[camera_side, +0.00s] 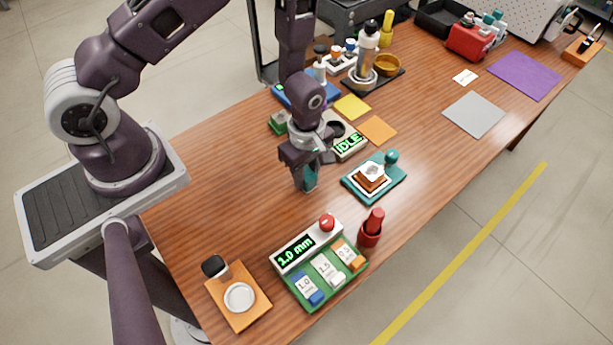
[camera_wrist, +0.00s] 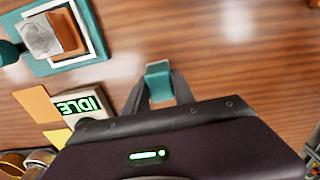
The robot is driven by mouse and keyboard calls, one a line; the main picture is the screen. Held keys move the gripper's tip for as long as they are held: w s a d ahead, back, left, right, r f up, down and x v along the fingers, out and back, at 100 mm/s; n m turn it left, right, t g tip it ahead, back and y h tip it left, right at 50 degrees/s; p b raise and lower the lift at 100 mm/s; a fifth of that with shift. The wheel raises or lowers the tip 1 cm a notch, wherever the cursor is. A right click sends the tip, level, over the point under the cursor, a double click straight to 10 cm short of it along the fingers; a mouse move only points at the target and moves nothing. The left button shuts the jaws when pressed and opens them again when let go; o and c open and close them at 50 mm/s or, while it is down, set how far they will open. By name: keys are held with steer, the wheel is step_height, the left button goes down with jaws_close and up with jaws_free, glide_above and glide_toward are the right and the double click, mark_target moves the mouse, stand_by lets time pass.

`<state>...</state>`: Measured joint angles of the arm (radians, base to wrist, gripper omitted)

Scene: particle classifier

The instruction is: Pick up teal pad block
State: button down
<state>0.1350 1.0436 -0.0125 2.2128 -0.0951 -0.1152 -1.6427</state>
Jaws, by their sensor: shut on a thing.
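My gripper (camera_side: 306,185) points down over the wooden table near the middle of the side view. It is shut on the teal pad block (camera_side: 309,178), which shows as a small teal piece between the fingers. In the wrist view the teal pad block (camera_wrist: 158,80) sits between the two dark fingers of my gripper (camera_wrist: 158,92). The side view shows the block close to the table top; I cannot tell whether it touches the wood.
A teal tray (camera_side: 355,191) with a brown and white piece stands to the right. A device reading IDLE (camera_side: 349,146) is behind. A green panel (camera_side: 338,294) with a 1.0 mm display (camera_side: 297,251) and a red stamp-like piece (camera_side: 371,228) are in front.

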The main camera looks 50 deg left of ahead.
mark_target(307, 173)
step_height(307, 173, up, 10)
steer(key=shift+r, duration=0.1)
stand_by(0.4)
